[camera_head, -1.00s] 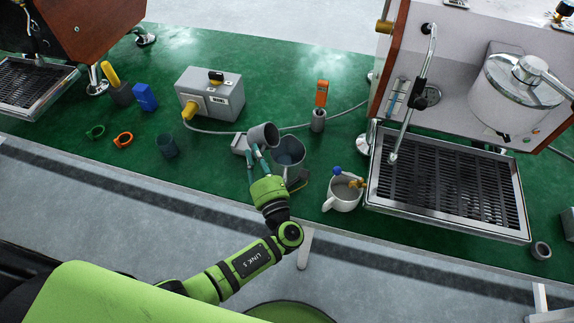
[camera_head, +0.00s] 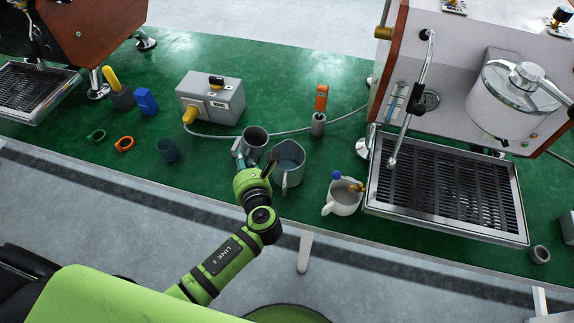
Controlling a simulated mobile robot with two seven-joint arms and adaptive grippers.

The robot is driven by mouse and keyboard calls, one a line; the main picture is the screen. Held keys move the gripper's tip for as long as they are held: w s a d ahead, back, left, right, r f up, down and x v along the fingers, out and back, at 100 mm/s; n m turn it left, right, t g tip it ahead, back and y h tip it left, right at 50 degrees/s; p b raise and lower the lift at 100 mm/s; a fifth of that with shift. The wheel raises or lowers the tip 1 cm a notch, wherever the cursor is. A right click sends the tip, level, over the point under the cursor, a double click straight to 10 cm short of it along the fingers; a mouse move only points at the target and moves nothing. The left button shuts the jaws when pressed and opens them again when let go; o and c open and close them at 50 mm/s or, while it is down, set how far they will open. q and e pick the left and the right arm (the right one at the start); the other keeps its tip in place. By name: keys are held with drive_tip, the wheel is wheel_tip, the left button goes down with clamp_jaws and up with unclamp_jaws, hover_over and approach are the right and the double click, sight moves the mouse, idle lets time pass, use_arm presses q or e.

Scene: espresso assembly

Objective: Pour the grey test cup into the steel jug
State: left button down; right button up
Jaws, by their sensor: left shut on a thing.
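The grey test cup (camera_head: 256,139) is in the grasp of my left gripper (camera_head: 242,152), which is shut on its left side. The cup looks close to upright, its mouth facing up. The steel jug (camera_head: 291,174) stands on the green table just right of the cup and gripper, its handle toward the front. The cup's right side is very near the jug's rim; I cannot tell whether they touch. What is inside the cup and jug is too small to tell. My right gripper is not in view.
A white mug (camera_head: 342,203) with a blue-tipped item stands right of the jug, beside the drip tray (camera_head: 446,185). A grey switch box (camera_head: 211,96) with a cable lies behind. A dark teal cup (camera_head: 166,149) and coloured rings (camera_head: 124,144) are left. An orange-handled tool (camera_head: 320,103) stands behind the jug.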

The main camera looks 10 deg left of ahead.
use_arm(q)
wheel_tip(320, 180, up, 4)
drive_tip(key=n+h+p, duration=0.1)
drive_tip(key=n+p, duration=0.1)
drive_tip(key=p, duration=0.4)
drive_tip(key=shift+f+g+h, duration=0.15)
drive_tip(key=shift+g+h, duration=0.15)
drive_tip(key=shift+g, duration=0.1)
